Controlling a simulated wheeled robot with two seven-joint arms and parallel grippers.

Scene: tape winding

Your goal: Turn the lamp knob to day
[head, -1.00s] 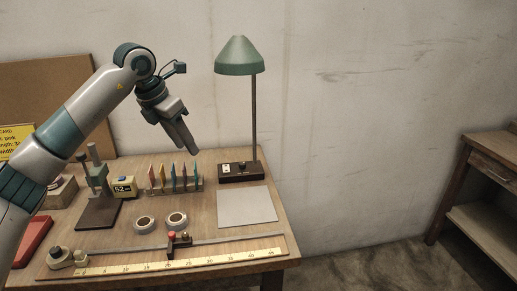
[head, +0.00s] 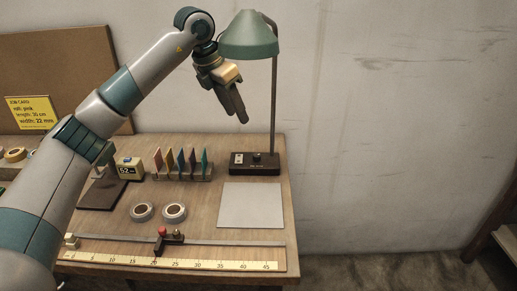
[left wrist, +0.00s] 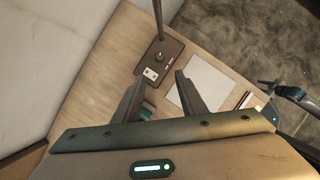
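The desk lamp has a green shade (head: 249,36) on a thin post. Its dark base (head: 254,168) stands at the back right of the table and carries a small round knob (head: 257,157) and a light plate with small marks, too small to read. In the left wrist view the lamp base (left wrist: 159,66) lies beyond my fingertips, with the knob (left wrist: 160,57) near its middle. My left gripper (head: 240,117) hangs above and left of the base, apart from it. In the left wrist view its two fingers (left wrist: 158,84) are spread with nothing between them.
A grey sheet (head: 250,205) lies before the lamp. Several coloured cards (head: 182,162) stand in a rack left of the base. Two tape rolls (head: 174,212) and a ruler strip (head: 200,266) lie nearer. The lamp post (head: 274,100) rises close to my left gripper.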

